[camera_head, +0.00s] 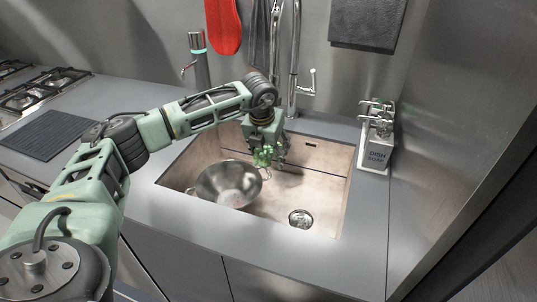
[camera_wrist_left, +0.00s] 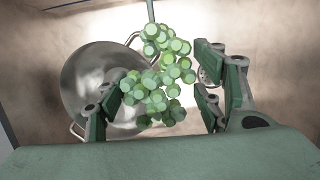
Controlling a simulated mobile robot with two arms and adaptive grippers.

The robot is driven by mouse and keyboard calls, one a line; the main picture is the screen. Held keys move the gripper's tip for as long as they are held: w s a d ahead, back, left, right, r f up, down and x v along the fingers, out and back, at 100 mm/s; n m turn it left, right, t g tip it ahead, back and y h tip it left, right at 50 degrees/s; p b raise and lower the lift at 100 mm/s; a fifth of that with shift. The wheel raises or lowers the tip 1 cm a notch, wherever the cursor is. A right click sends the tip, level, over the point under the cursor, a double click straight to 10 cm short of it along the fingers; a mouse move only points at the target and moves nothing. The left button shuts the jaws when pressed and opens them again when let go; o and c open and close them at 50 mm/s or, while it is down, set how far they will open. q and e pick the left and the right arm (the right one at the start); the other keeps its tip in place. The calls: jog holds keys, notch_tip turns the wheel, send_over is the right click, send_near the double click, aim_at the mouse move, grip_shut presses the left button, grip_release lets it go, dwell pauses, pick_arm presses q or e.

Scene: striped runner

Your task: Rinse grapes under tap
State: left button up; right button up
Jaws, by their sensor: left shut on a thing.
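A bunch of green grapes (camera_head: 264,156) hangs in my left gripper (camera_head: 266,147), above the sink (camera_head: 205,160). In the left wrist view the grapes (camera_wrist_left: 160,75) sit between the two fingers of the left gripper (camera_wrist_left: 160,92), which is shut on them. A silver tap (camera_head: 295,70) rises behind the sink, with its lever (camera_head: 308,84) on the right. My left gripper is in front of and below the tap's spout; no water stream is visible. My right gripper is out of view.
The drain (camera_head: 300,218) is uncovered. A dark bottle-like dispenser (camera_head: 200,65) stands behind left.

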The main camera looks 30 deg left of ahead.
pick_arm(q)
jog(key=shift+s+d+r, duration=0.1)
jog(key=shift+s+d, duration=0.05)
jog(key=shift+s, duration=1.05)
jog(key=s, duration=0.3)
jog(key=s+d, duration=0.1)
jog(key=s, duration=0.1)
jog(key=shift+s, duration=0.25)
dwell(0.5)
jog(key=s+r+p, duration=0.1)
jog(key=s+r, duration=0.3)
jog(key=s, duration=0.1)
jog(key=shift+d+p, duration=0.35)
jog(key=shift+d, duration=0.05)
jog(key=shift+w+d, duration=0.1)
jog(key=shift+w, duration=0.05)
dwell(0.4)
